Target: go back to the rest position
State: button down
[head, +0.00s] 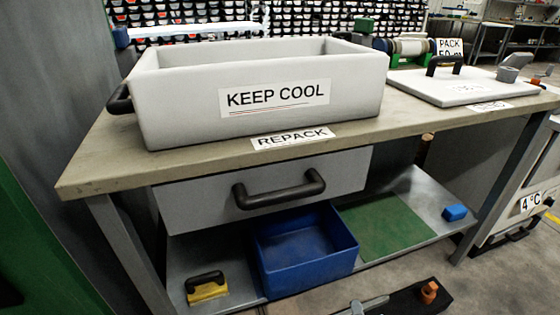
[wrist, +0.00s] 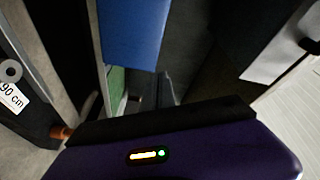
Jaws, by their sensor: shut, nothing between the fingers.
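My gripper (wrist: 165,120) shows at the bottom of the wrist view as a purple housing with a small lit indicator and a dark bar across its front. It is shut and empty. Its fingertips are hard to make out against the dark background. A blue surface (wrist: 133,35) is beyond it at the top of the wrist view, apart from the gripper. I cannot clearly make out my gripper in the head view.
A bench (head: 110,160) bears a white KEEP COOL box (head: 170,110) and a white lid (head: 465,92). A shut drawer (head: 220,195) is below. The lower shelf holds a blue bin (head: 310,272), a yellow block (head: 207,292) and a green mat (head: 385,230). A 4 °C unit (head: 515,205) stands right.

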jog(key=s+r+n+g, duration=0.1)
jog(key=s+r+n, duration=0.35)
jog(key=s, duration=0.65)
jog(key=s+d+r+n+g, duration=0.15)
jog(key=s+r+n, duration=0.3)
jog(key=s, duration=0.65)
jog(key=s+r+n+g, duration=0.1)
jog(key=s+r+n, duration=0.35)
jog(key=s, duration=0.65)
notch_tip(320, 180, up, 32)
jog(key=p, duration=3.1)
jog(key=shift+f+m, duration=0.25)
jog(key=shift+m, duration=0.1)
jog(key=shift+w+a, duration=0.1)
jog(key=shift+a, duration=0.05)
